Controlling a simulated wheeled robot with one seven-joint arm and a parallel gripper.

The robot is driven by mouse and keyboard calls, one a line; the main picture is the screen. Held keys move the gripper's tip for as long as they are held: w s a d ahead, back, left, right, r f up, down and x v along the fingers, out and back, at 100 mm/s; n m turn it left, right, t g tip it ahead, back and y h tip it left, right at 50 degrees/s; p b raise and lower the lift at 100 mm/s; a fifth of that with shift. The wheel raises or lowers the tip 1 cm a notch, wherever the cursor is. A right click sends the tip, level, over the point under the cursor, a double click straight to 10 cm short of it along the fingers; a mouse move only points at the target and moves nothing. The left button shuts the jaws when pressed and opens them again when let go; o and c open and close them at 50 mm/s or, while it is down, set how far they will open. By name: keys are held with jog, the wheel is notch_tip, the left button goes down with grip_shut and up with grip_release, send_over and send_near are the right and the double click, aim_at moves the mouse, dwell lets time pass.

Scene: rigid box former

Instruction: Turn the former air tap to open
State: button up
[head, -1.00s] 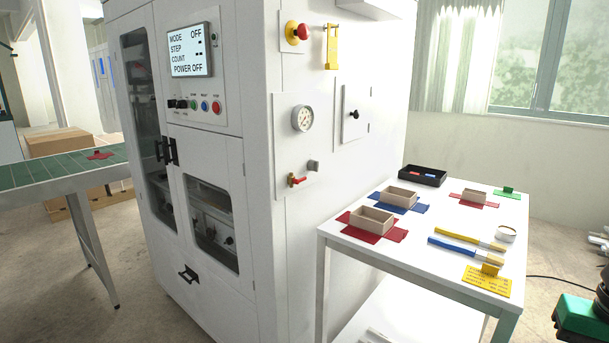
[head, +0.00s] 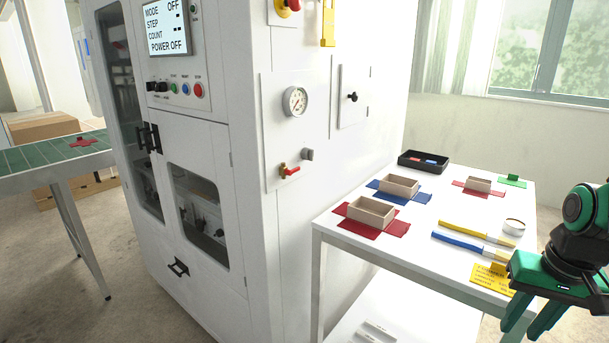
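The air tap (head: 289,171) is a small red lever on a brass body, low on the side panel of the white former (head: 240,150). The lever points right and slightly down. A round pressure gauge (head: 295,101) sits above it, and a grey knob (head: 307,155) is at its upper right. My gripper (head: 530,325) is at the lower right, green, pointing down in front of the table's right end, well away from the tap. Its two fingers stand apart with nothing seen between them; their tips run near or past the bottom edge.
A white table (head: 350,232) beside the former carries boxes on red and blue blanks, a black tray (head: 424,162), yellow and blue strips and a yellow card. A green conveyor (head: 40,158) is at the left. The floor before the former is clear.

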jog(key=w+a+t+y, duration=0.1)
jog(key=w+a+y, duration=0.1)
jog(key=w+a, duration=0.4)
jog(key=w+a+f+n+t+y, duration=0.1)
jog(key=w+a+y, duration=0.1)
jog(key=w+a, duration=0.4)
jog(key=w+a+t+y, duration=0.2)
jog(key=w+a, duration=0.4)
jog(key=w, duration=0.2)
jog(key=shift+w+a+f+n, duration=0.15)
jog(key=shift+a+f+n, duration=0.2)
jog(key=shift+n, duration=0.05)
jog(key=m+t+y, duration=0.5)
jog(key=y, duration=0.3)
send_near(298, 170)
jog(key=x, duration=0.7)
jog(key=shift+w+a, duration=0.2)
jog(key=shift+a, duration=0.1)
